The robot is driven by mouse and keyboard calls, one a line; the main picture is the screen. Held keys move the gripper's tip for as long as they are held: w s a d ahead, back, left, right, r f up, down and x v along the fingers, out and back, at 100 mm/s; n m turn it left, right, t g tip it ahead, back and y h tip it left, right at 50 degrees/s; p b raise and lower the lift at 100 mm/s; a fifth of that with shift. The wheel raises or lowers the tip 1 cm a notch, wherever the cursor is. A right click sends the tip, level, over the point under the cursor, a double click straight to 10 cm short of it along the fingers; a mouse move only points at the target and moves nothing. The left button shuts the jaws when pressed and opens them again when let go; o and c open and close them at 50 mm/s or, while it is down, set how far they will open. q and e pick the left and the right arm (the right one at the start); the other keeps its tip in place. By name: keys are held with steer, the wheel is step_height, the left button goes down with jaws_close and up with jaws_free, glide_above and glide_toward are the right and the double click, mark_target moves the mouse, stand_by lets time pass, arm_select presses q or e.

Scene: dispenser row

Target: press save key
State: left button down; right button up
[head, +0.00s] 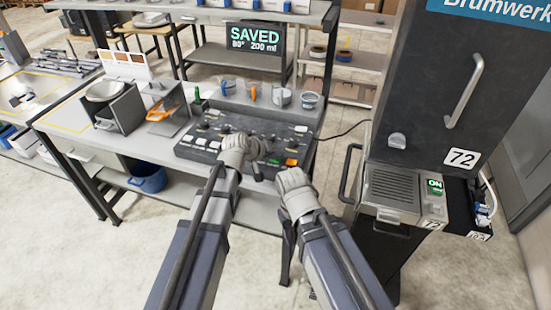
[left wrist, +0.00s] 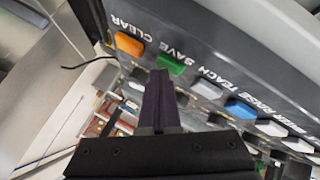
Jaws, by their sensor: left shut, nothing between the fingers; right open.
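The save key (left wrist: 171,65) is a green key labelled SAVE on the dark control panel (left wrist: 185,35), between the orange CLEAR key (left wrist: 129,43) and the white TEACH key (left wrist: 206,90). My left gripper (left wrist: 160,76) is shut and empty. Its fingertips overlap the near edge of the save key in the left wrist view; I cannot tell whether they touch. In the head view, the panel (head: 210,138) lies on the bench and the display (head: 255,38) reads SAVED, 80°, 200 ml. My right gripper (head: 292,180) is near the panel's front right corner, open, its fingers mostly hidden.
A blue RINSE key (left wrist: 240,109) lies beyond TEACH. Several cups (head: 281,97) stand behind the panel. A dark dispenser machine (head: 420,100) marked 72 with a lit ON label stands to the right. A blue bin (head: 148,180) sits on the lower shelf.

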mark_target(274, 161)
arm_select(q)
steer(key=shift+r, duration=0.1)
steer(key=shift+r+p, duration=0.8)
steer(key=shift+p, duration=0.1)
step_height(274, 161, up, 5)
steer(key=p, duration=0.5)
steer(key=shift+r, duration=0.1)
